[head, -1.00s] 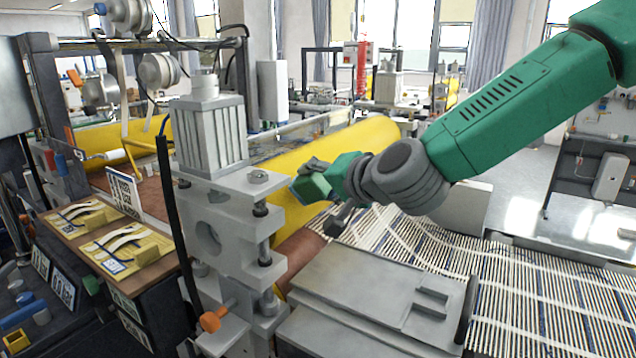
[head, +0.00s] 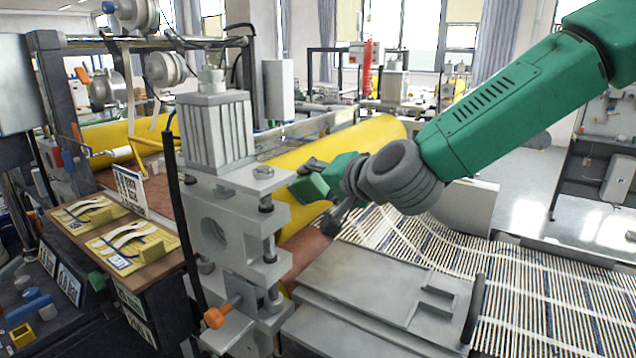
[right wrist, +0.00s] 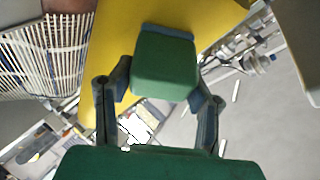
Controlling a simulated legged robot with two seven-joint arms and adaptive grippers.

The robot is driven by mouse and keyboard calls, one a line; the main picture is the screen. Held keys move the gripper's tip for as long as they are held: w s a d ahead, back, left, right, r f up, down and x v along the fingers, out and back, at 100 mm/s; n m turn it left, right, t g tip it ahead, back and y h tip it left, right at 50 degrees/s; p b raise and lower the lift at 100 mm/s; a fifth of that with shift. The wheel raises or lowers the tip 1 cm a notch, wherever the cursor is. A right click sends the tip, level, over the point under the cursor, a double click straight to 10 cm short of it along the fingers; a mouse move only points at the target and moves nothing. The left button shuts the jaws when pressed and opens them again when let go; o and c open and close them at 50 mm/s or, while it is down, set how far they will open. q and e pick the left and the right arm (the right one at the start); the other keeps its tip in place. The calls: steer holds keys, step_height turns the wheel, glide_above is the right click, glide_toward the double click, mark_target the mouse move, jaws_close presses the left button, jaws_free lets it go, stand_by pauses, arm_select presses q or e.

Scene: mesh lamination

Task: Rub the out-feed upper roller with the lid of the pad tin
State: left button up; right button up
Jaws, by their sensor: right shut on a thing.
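The out-feed upper roller is the large yellow roller (head: 367,136), lying behind the grey roller stand; it also fills the upper middle of the right wrist view (right wrist: 112,55). My right gripper (head: 322,191) is at the roller's near side. It is shut on a green block with a blue-grey far edge, which I take for the lid of the pad tin (right wrist: 165,68). In the head view the lid (head: 309,188) overlaps the yellow surface. The blue-grey edge faces the roller; whether it touches is hidden. My left gripper is not in view.
The grey roller stand (head: 232,195) with an orange knob (head: 214,318) is close left of my gripper. A red-brown lower roller (head: 305,250) lies below. A grey cover (head: 385,300) and slatted conveyor (head: 530,275) lie in front. A wooden board (head: 165,255) with yellow cards is left.

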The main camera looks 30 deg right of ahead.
steer(key=w+d, duration=0.4)
steer(key=d, duration=0.3)
steer(key=shift+p, duration=0.35)
steer(key=shift+a+f, duration=0.1)
steer(key=shift+s+a, duration=0.6)
steer(key=shift+a, duration=0.4)
steer(key=shift+s+a, duration=0.6)
steer(key=shift+a, duration=0.45)
steer(key=shift+s+a, duration=0.6)
steer(key=shift+a, duration=0.4)
steer(key=shift+s+a, duration=0.3)
steer(key=shift+a, duration=0.25)
